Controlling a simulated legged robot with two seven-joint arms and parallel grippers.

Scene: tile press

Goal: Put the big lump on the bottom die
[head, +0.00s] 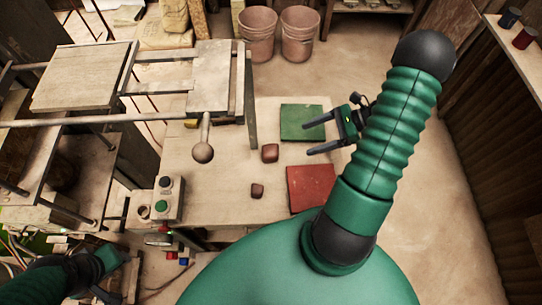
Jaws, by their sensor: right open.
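The big lump (270,153) is a reddish-brown block on the pale work table. A smaller brown lump (257,190) lies just below it in the picture. My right gripper (311,138) is open and empty, to the right of the big lump and apart from it, its fingers pointing left. The press (209,75) stands at the left, with a flat upper plate and a ball-ended lever (203,152). I cannot make out the bottom die for certain. My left gripper (108,288) is at the lower left edge, partly cut off, and its jaws are unclear.
A green mat (302,122) and a red mat (310,188) lie at the table's right side. A button box (167,198) stands at the table's left front. Press rails (100,121) cross the left side. Two buckets (258,35) stand on the floor behind the table.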

